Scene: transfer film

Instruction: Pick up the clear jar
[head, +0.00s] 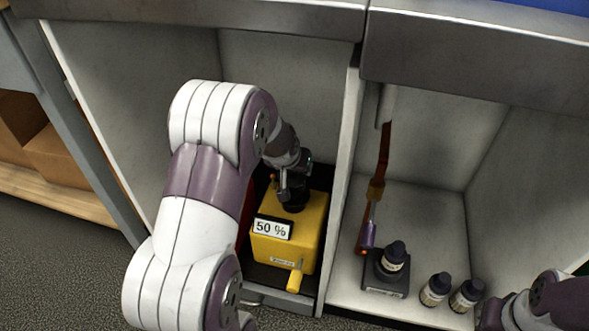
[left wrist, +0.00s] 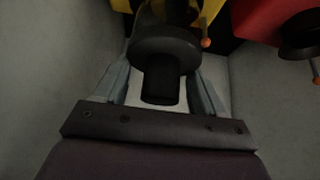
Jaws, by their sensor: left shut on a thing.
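No jar that I can clearly call clear shows. Small dark-capped bottles with pale labels stand in the right bay in the head view: one (head: 394,257) on a dark stand, one (head: 436,289) and another (head: 467,295) on the floor beside it. My left gripper (head: 290,182) is in the left bay at the top of a yellow container (head: 310,235) labelled 50 %. In the left wrist view my left gripper (left wrist: 160,92) has its fingers on both sides of a black cap (left wrist: 160,82) and is shut on it. Only part of my right arm shows, at the lower right edge; its fingertips are out of view.
The dark stand (head: 384,285) is low. A rod-like tool with a purple end (head: 369,234) leans near the divider (head: 342,190) between the bays. A red container (left wrist: 275,20) is beside the yellow one. The right bay's back floor is clear.

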